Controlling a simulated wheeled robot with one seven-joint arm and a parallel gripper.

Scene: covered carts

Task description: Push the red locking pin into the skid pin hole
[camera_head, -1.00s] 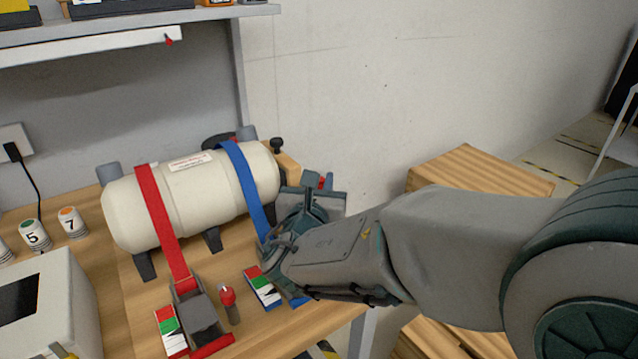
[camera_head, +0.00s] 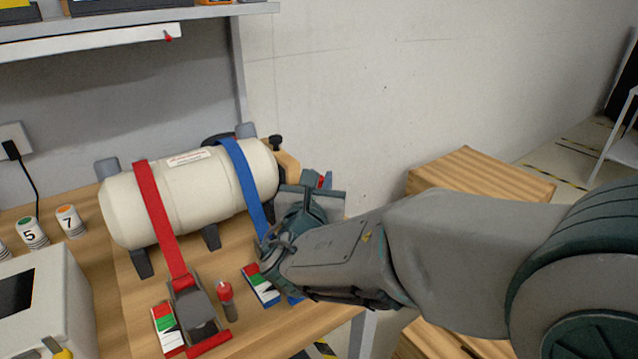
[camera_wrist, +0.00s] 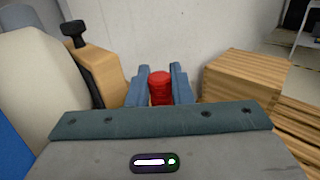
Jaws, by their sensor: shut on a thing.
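A red cylindrical thing, which looks like the locking pin (camera_wrist: 160,90), is between the two blue-grey fingers of my gripper (camera_wrist: 160,86) in the wrist view. My gripper (camera_head: 320,187) is shut on it, to the right of the cream tank (camera_head: 190,196). In the head view only a small bit of red shows at the fingers. The pin's lower end is hidden, and I cannot see the skid pin hole. A black knob (camera_head: 275,142) stands on a wooden part (camera_head: 289,165) beside the tank; both also show left of the fingers in the wrist view.
A red strap (camera_head: 158,220) and a blue strap (camera_head: 246,188) cross the tank. A ratchet buckle (camera_head: 192,310) and a separate red-topped grey piece (camera_head: 226,300) sit in front. A wooden crate (camera_head: 480,180) stands at the right. A pale wall is behind.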

